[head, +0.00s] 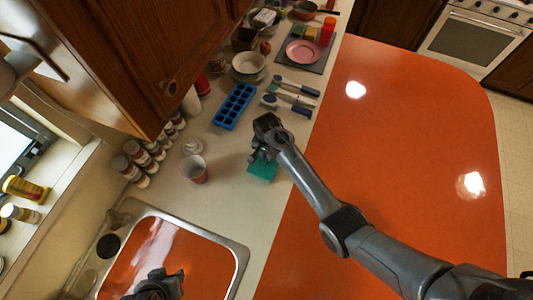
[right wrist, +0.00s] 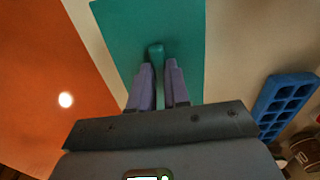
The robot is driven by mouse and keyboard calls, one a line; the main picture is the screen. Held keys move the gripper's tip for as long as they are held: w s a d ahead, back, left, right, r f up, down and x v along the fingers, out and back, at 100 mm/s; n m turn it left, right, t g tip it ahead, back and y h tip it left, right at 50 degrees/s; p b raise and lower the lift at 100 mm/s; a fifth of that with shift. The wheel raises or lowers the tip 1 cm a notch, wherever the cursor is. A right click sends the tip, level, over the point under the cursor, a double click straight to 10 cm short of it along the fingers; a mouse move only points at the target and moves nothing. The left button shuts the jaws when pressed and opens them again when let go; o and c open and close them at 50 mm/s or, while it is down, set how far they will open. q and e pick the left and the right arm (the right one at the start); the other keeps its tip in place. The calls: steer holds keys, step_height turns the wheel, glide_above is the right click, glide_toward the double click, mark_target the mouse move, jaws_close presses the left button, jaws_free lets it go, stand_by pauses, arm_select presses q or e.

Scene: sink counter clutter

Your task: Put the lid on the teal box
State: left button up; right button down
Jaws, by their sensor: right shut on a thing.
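A flat teal piece (head: 263,170) shows under my right gripper (head: 260,152) in the head view, on the counter side near the orange top's edge. In the right wrist view it is a broad teal panel (right wrist: 185,30), the lid by its look, with a small upright teal handle (right wrist: 156,48). My right gripper (right wrist: 160,72) is shut on that handle. I cannot make out the teal box apart from the lid, nor whether the lid rests on it.
A blue ice tray (head: 234,106) and utensils (head: 290,97) lie beyond my right gripper. A cup (head: 195,169) and several jars (head: 140,160) stand to the left. The sink (head: 238,255) is in front. The orange surface (head: 420,130) to the right is clear.

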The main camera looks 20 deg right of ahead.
steer(key=shift+f, duration=0.35)
stand_by(0.5)
steer(key=c, duration=1)
jaws_free()
steer(key=shift+r+p, duration=0.45)
steer(key=shift+r, duration=3.55)
